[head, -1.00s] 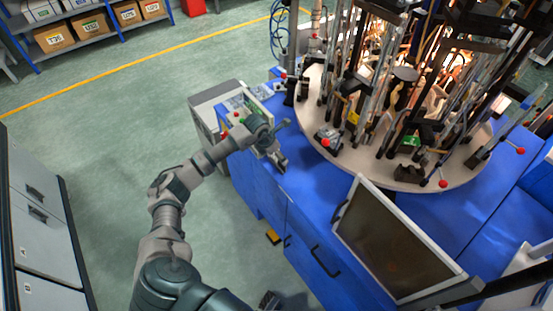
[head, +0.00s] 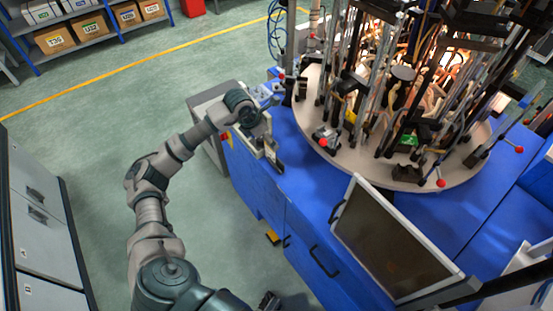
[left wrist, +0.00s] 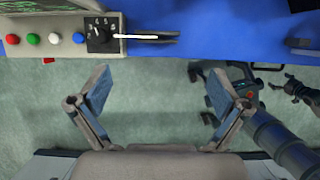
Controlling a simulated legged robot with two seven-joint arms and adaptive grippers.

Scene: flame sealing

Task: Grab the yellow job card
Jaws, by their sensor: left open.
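I cannot make out the yellow job card for certain. A small yellow patch (head: 350,116) shows among the fixtures on the round machine in the head view, too small to identify. My left gripper (head: 272,152) is over the left edge of the blue bench, by the control box, in the head view. In the left wrist view my left gripper (left wrist: 156,88) is open, with its two fingers wide apart and nothing between them. Floor shows between the fingers, with the bench edge beyond the tips. My right gripper is not clearly in view.
A control panel (left wrist: 64,20) with coloured buttons and a dial is ahead of the fingers. The blue bench (head: 300,185) carries the round turntable (head: 312,112), crowded with upright rods. A tilted monitor (head: 390,240) stands at its front.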

